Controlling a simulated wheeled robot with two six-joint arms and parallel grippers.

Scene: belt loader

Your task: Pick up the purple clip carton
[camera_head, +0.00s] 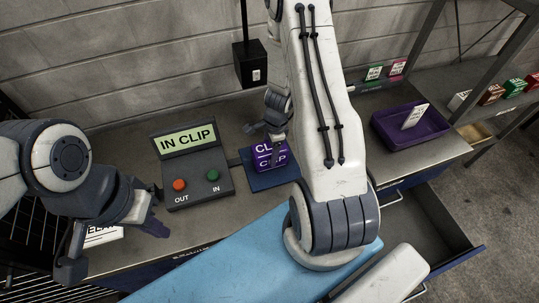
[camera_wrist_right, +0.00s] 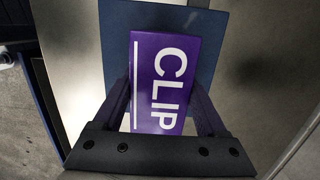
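The purple clip carton (camera_head: 265,155) with white lettering sits on a dark blue pad (camera_head: 268,181) beside the IN CLIP console. My right gripper (camera_head: 275,128) is over the carton, pointing down. In the right wrist view the carton (camera_wrist_right: 163,75) lies between its two fingers (camera_wrist_right: 163,92), with one finger close along each side. Whether the fingers press on the carton or stand just apart from it is not clear. My left gripper (camera_head: 112,240) is at the lower left, away from the carton, its fingers apart and empty.
The console (camera_head: 190,162) with an orange OUT button and green IN button stands just left of the pad. A purple tray (camera_head: 428,137) holding a white card is at the right. A light blue surface (camera_head: 215,262) lies in front. An open drawer (camera_head: 425,225) juts out at lower right.

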